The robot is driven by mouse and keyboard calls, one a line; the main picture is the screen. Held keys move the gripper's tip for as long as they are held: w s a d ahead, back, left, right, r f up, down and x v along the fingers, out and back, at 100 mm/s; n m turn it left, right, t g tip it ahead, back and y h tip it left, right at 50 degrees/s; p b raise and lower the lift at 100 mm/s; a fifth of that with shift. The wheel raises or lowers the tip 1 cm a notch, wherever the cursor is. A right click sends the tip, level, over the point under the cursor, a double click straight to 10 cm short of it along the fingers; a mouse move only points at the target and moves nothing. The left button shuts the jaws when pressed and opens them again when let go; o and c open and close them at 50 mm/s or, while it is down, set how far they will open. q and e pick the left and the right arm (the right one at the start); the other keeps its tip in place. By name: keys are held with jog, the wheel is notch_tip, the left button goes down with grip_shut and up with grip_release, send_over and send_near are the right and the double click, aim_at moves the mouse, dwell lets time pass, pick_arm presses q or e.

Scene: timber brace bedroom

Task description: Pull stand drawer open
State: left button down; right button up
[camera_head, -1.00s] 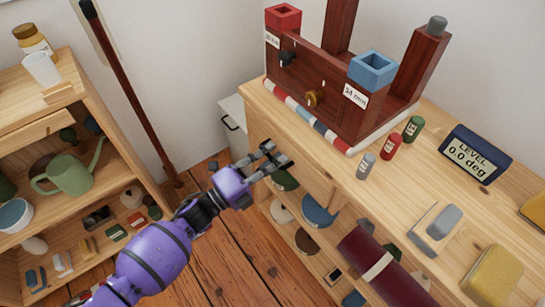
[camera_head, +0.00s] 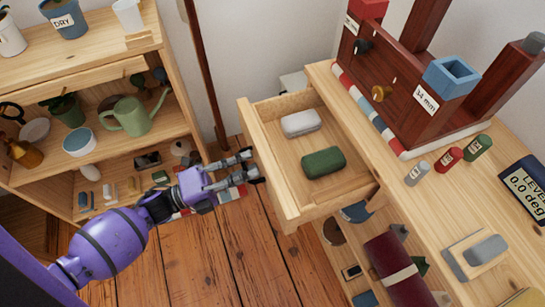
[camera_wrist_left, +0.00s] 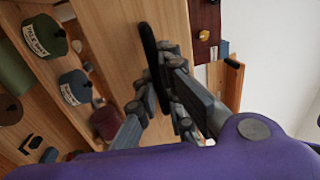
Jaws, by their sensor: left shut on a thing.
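The stand drawer (camera_head: 267,160) is pale wood and sticks far out of the stand (camera_head: 365,165) in the head view. A whitish case (camera_head: 301,123) and a dark green case (camera_head: 323,163) lie in it. My left gripper (camera_head: 252,167) is at the outer face of the drawer front. In the left wrist view the drawer front (camera_wrist_left: 120,45) carries a long black handle (camera_wrist_left: 149,60), and my left gripper (camera_wrist_left: 160,88) is shut on it. The fingers hide part of the handle. My right gripper is not in view.
On the stand top are a dark red wooden frame (camera_head: 395,75), small bottles (camera_head: 449,157), a level display (camera_head: 525,185) and a grey block tool (camera_head: 475,255). A shelf unit (camera_head: 160,75) with a green watering can (camera_head: 133,116) stands left. Wooden floor (camera_head: 225,260) is clear between them.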

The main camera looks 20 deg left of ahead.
pick_arm(q)
jog(key=shift+r+v, duration=0.15)
jog(key=shift+v, duration=1.1)
jog(key=shift+r+v, duration=0.2)
jog(key=shift+v, duration=1.05)
jog(key=c, duration=2.1)
grip_release()
jog(key=shift+a, duration=0.1)
jog(key=v, duration=1.2)
